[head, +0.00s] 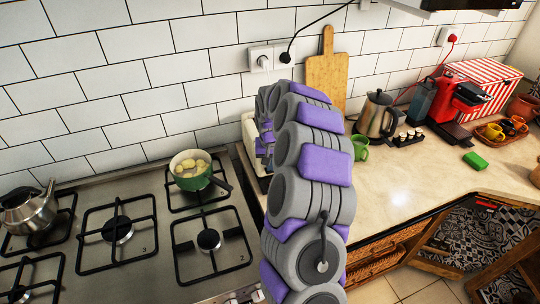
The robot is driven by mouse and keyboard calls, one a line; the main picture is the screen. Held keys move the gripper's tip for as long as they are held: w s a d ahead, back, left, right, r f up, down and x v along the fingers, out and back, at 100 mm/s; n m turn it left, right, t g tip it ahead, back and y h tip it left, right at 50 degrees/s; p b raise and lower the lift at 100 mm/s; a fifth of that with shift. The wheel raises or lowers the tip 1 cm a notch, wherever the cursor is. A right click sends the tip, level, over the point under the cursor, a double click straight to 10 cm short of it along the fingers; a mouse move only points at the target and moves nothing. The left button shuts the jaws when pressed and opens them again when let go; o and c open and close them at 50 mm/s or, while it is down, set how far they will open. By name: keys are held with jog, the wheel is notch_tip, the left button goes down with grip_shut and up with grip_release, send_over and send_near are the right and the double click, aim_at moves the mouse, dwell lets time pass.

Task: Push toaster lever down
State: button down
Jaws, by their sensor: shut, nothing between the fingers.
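The cream toaster (249,132) stands on the counter beside the stove, against the tiled wall. My arm hides most of it, and only its left part shows. Its lever cannot be made out. My gripper (264,152) is at the toaster's near side, partly hidden by my own arm. It is shut and empty. I cannot tell whether it touches the toaster.
A gas stove (155,215) fills the left, with a green pot (190,180) and a steel kettle (28,213) on it. Right of my arm are a green mug (360,147), an electric kettle (377,117) and a cutting board (327,75).

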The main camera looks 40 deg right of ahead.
jog(key=shift+s+a+r, duration=0.25)
jog(key=shift+s+a, duration=0.1)
jog(key=shift+s, duration=0.2)
jog(key=shift+s+a+r, duration=0.2)
jog(key=shift+s+a, duration=0.15)
jog(key=shift+s, duration=0.15)
notch_tip(320, 180, up, 17)
jog(key=s+p, duration=0.1)
jog(key=p, duration=0.2)
jog(key=shift+s+a, duration=0.15)
jog(key=shift+a, duration=0.3)
jog(key=shift+a+r, duration=0.1)
